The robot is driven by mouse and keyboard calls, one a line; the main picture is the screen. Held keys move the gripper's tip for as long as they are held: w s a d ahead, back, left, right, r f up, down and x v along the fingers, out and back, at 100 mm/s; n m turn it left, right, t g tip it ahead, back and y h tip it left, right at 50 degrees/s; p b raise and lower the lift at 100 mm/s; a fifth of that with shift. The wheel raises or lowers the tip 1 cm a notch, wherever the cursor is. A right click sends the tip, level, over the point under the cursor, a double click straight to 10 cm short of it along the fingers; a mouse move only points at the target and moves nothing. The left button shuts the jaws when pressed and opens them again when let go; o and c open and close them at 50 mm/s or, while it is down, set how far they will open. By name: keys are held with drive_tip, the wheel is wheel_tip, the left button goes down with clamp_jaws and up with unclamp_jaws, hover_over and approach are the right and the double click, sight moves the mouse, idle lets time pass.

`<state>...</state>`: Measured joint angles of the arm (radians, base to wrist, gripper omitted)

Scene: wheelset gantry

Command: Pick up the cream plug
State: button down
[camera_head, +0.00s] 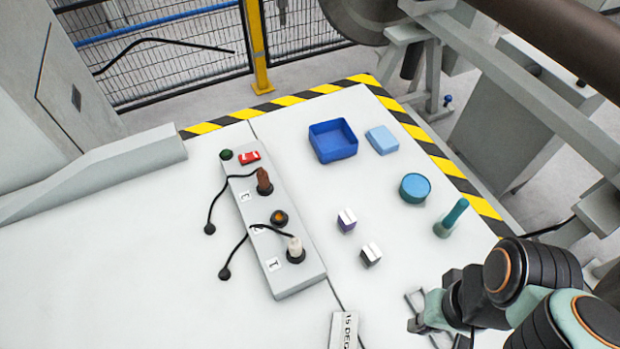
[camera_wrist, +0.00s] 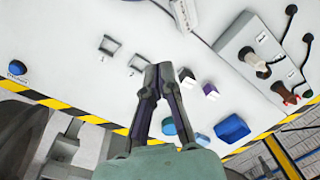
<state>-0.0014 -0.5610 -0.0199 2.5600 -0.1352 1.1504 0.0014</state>
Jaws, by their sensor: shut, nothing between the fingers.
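The cream plug (camera_head: 295,246) stands upright in a dark socket at the near end of the grey panel box (camera_head: 299,284), with a black cable attached. It also shows at the upper right of the wrist view (camera_wrist: 249,57). My gripper (camera_wrist: 160,72) is shut and empty, with its fingertips together over the white table. In the head view it is at the lower right, well to the right of the plug and apart from it. My arm hides part of the gripper there.
A brown plug (camera_head: 263,179) sits at the box's far end, with an orange-centred socket (camera_head: 279,218) between. Two small blocks, purple (camera_head: 346,220) and grey (camera_head: 371,254), lie right of the box. A blue tray (camera_head: 333,141), teal cylinder (camera_head: 415,187) and green bottle-like item (camera_head: 450,218) stand beyond.

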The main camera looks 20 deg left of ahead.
drive_tip(key=c, duration=1.8)
unclamp_jaws()
drive_tip(key=o, duration=1)
